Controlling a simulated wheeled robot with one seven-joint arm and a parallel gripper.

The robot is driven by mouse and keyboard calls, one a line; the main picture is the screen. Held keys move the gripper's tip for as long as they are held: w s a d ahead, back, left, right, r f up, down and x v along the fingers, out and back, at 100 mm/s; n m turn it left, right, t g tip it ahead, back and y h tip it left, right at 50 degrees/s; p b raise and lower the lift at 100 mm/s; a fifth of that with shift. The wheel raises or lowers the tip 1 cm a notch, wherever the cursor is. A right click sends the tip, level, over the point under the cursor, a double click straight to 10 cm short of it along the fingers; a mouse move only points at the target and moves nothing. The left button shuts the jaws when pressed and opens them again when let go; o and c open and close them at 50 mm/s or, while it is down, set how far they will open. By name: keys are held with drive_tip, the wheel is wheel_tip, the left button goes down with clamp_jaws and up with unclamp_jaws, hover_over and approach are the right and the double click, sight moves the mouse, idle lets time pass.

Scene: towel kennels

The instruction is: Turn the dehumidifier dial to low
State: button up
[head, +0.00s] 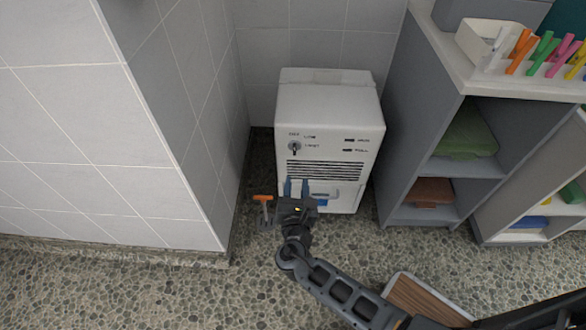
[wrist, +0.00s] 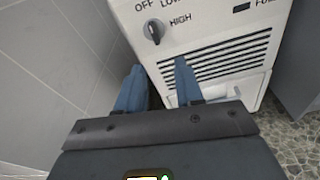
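The dehumidifier (head: 330,110) is a white box on the floor in the alcove, with a slatted grille and a lower panel. Its dial (head: 295,147) is a small dark knob at the upper left of the front, with OFF, LOW and HIGH printed around it; the knob also shows in the wrist view (wrist: 154,31). I cannot tell for sure which label the pointer faces. My gripper (head: 296,187) is in front of the grille, below the dial and apart from it. In the wrist view its two blue fingers (wrist: 158,80) are spread with nothing between them.
A tiled wall (head: 185,110) stands close on the left. A grey shelf unit (head: 405,130) with folded towels stands on the right. An orange-topped tool (head: 263,198) is left of my gripper. The pebbled floor in front is mostly clear.

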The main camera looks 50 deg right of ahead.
sight(294, 149)
drive_tip(key=shift+n+t+h, duration=0.3)
drive_tip(key=shift+n+h, duration=0.4)
drive_tip(key=shift+n, duration=0.2)
drive_tip(key=b+x, duration=0.1)
drive_tip(key=x, duration=0.6)
drive_tip(key=w+b+x, duration=0.1)
drive_tip(key=x, duration=0.3)
drive_tip(key=shift+a+r+b, duration=0.25)
drive_tip(key=shift+a+b, duration=0.05)
clamp_jaws()
